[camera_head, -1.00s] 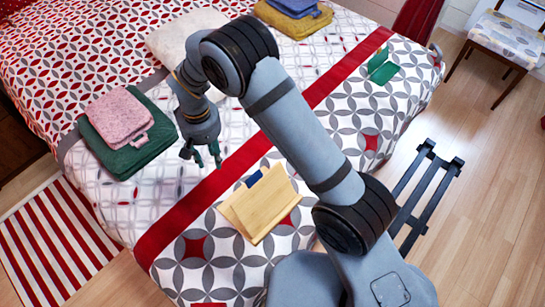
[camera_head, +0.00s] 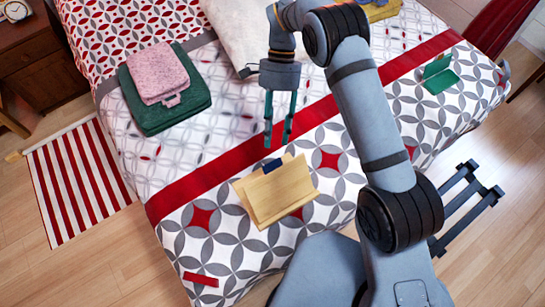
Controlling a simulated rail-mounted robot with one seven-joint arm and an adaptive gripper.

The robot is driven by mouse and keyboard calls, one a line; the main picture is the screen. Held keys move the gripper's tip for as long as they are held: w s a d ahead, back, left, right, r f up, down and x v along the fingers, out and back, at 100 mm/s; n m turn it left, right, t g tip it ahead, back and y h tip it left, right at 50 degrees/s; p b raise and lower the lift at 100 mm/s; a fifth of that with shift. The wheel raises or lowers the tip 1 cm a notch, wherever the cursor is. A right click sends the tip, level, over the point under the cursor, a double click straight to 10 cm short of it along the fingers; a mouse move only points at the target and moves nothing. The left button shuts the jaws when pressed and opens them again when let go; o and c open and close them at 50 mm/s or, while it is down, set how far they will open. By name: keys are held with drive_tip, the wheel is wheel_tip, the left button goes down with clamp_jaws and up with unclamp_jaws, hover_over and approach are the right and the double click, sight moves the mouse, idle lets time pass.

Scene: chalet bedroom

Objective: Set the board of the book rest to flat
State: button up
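The book rest (camera_head: 280,195) is light wood and stands on the patterned bedspread. Its board looks tilted up over a base, with a gap showing at the left side. A dark blue tab (camera_head: 272,166) sits at the board's top edge. My gripper (camera_head: 278,143) points down just behind and above the blue tab. Its two teal fingers are apart with nothing between them. It appears clear of the tab, though the exact gap cannot be told.
A green folded stand (camera_head: 440,80) is on the bed at the right. Pink (camera_head: 158,72) and green (camera_head: 165,108) folded cloths lie at the left. A small red item (camera_head: 201,280) lies near the bed's front edge. Bedspread around the book rest is mostly clear.

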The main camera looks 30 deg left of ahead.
sight(271, 163)
drive_tip(key=x, duration=0.7)
drive_tip(key=shift+s+f+p, duration=0.25)
drive_tip(key=shift+f+p, duration=0.05)
drive_tip(key=shift+p, duration=0.1)
drive_tip(key=shift+c, duration=0.7)
clamp_jaws()
